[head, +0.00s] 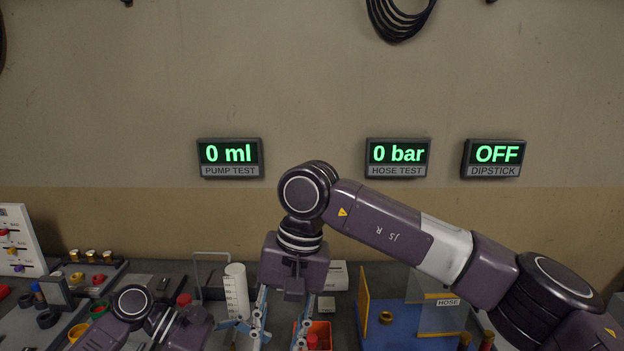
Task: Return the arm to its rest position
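My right arm comes in from the right and bends down at the centre. Its gripper (281,322) points down over the bench, with its pale blue fingers spread apart and nothing visible between them. The lowest finger ends are near or past the bottom edge. My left arm is low at the left, cut off by the bottom edge. Pale blue finger parts of my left gripper (235,326) show beside the right one, but its opening is not clear.
A white graduated cylinder (236,290) stands close to the left of my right gripper. An orange bin (320,327) with red parts is just right of it. A blue tray (398,330), a clear panel marked HOSE (436,312) and wall displays reading 0 ml (229,155), 0 bar (398,155) and OFF (494,156) are nearby.

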